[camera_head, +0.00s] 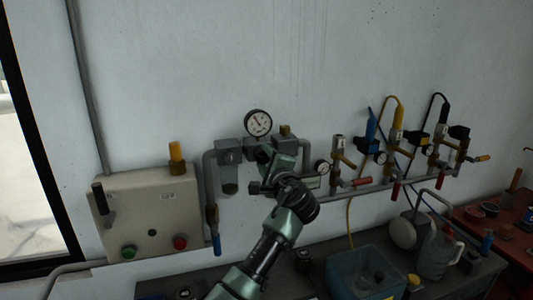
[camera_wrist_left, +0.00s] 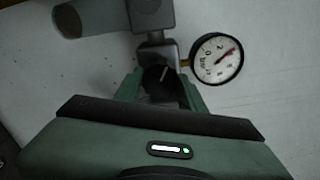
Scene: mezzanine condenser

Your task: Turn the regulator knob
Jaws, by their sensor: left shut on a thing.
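The regulator knob (camera_wrist_left: 154,76) is dark with a pale line on it, seen in the left wrist view below a grey regulator body (camera_wrist_left: 152,47). My left gripper (camera_wrist_left: 163,88) is shut on the knob, with one green finger on each side. A round white gauge (camera_wrist_left: 217,58) with a red needle joins the body by a brass fitting. In the head view my left gripper (camera_head: 265,165) is at the grey wall fittings below a black-rimmed gauge (camera_head: 258,122), and it hides the knob. My right gripper is not in view.
A beige control box (camera_head: 150,215) with green and red buttons is at the left. Pipes with coloured valves (camera_head: 395,140) run along the wall to the right. A blue bin (camera_head: 360,272) and a jug (camera_head: 436,258) stand on the bench below.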

